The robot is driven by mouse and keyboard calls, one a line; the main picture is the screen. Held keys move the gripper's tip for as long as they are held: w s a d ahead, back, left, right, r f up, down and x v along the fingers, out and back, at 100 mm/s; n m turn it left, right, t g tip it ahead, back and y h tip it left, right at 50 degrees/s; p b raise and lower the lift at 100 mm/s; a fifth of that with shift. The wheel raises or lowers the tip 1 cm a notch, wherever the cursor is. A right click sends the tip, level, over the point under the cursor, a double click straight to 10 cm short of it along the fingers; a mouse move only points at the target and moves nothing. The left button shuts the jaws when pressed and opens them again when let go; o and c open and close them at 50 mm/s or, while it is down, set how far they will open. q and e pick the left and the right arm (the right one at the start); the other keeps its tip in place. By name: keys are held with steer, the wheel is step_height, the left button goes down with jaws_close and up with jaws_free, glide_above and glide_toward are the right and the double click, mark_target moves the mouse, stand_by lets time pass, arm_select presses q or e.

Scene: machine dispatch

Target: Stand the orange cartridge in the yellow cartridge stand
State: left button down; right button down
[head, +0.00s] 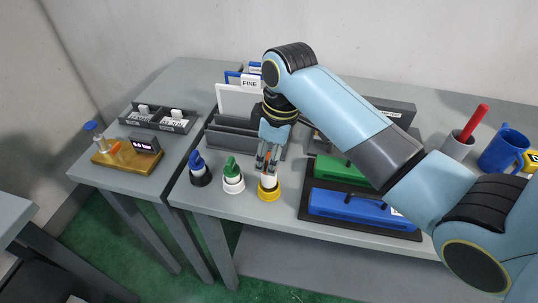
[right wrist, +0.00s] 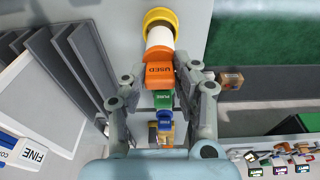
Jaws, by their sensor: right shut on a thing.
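The orange cartridge (head: 268,156) has a white body and an orange top marked "USED" (right wrist: 160,72). My right gripper (head: 266,164) is shut on the orange top from above. The cartridge is upright over the yellow cartridge stand (head: 268,193), with its white lower body within the ring's outline. The stand's rim also shows at the top of the right wrist view (right wrist: 160,14). I cannot tell whether the cartridge rests on the stand's bottom. My left gripper is not in view.
A green cartridge (head: 231,166) in a white stand (head: 233,184) and a blue cartridge (head: 196,160) in a dark stand stand to the left. Grey racks (head: 232,138) lie behind. A dark tray with green and blue blocks (head: 350,205) is at right. The table's front edge is close.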

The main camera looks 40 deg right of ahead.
steer(key=shift+f+b, duration=0.6)
steer(key=shift+f, duration=1.2)
steer(key=c, duration=0.5)
jaws_free()
steer(key=shift+r, duration=0.15)
steer(key=shift+r+p, duration=0.7)
steer(key=shift+r, duration=2.2)
